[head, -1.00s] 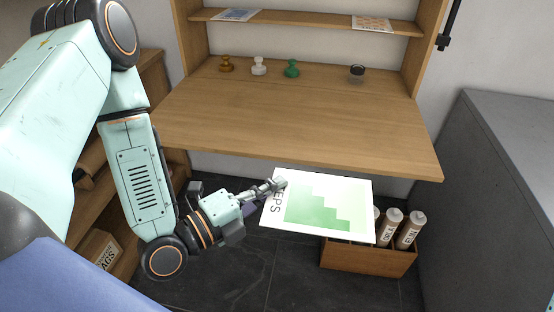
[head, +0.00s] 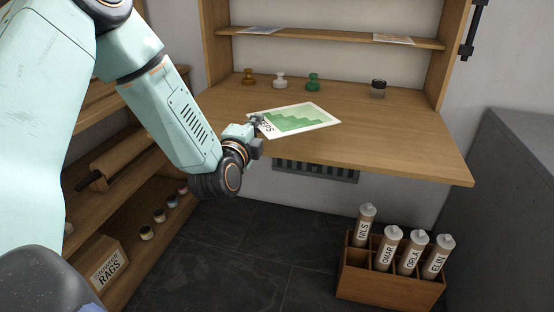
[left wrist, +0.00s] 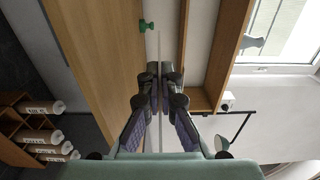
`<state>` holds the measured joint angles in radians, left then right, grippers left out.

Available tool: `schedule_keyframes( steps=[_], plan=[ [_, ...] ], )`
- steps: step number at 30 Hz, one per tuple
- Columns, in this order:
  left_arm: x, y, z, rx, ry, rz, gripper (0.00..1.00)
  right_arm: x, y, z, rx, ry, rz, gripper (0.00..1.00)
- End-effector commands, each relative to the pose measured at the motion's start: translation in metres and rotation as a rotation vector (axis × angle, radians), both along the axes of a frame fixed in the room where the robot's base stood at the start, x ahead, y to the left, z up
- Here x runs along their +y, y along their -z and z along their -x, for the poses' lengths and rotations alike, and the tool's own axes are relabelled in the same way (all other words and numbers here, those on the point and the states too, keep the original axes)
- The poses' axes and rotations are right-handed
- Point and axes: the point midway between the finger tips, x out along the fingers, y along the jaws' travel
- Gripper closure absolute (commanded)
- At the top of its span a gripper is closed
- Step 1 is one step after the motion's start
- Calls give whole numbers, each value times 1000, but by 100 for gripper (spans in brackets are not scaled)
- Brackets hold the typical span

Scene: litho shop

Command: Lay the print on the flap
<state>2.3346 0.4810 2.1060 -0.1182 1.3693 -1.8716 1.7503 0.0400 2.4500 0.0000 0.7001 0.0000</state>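The print (head: 318,114), a white sheet with green steps and partly hidden lettering, is over the wooden flap (head: 400,150) in the head view. My left gripper (head: 257,123) is shut on its left end. In the left wrist view the fingers (left wrist: 159,82) pinch the print (left wrist: 159,50), seen edge-on as a thin pale line. There it runs roughly parallel to the flap (left wrist: 95,45) and seems a little above it. My right gripper is not in view.
Brown, white and green stamps (head: 313,82) and a dark-lidded jar (head: 378,88) stand along the flap's back. A shelf (head: 330,38) above holds other prints. A wooden crate of labelled tubes (head: 390,285) stands on the floor at right. The flap's right part is clear.

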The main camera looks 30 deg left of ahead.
Motion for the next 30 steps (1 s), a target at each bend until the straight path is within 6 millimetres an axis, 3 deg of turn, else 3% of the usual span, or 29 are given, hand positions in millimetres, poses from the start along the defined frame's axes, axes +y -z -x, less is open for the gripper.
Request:
schedule_keyframes(
  steps=[1,4,11,18,30],
  plan=[
    [-1,17,1,6,2,-2,100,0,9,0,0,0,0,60],
    [-2,33,1,4,3,-2,100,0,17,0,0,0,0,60],
    [-4,49,2,2,3,-3,100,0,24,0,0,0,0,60],
    [-4,81,3,2,4,-1,100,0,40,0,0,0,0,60],
    [-4,85,3,1,4,-2,100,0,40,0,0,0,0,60]
  ],
)
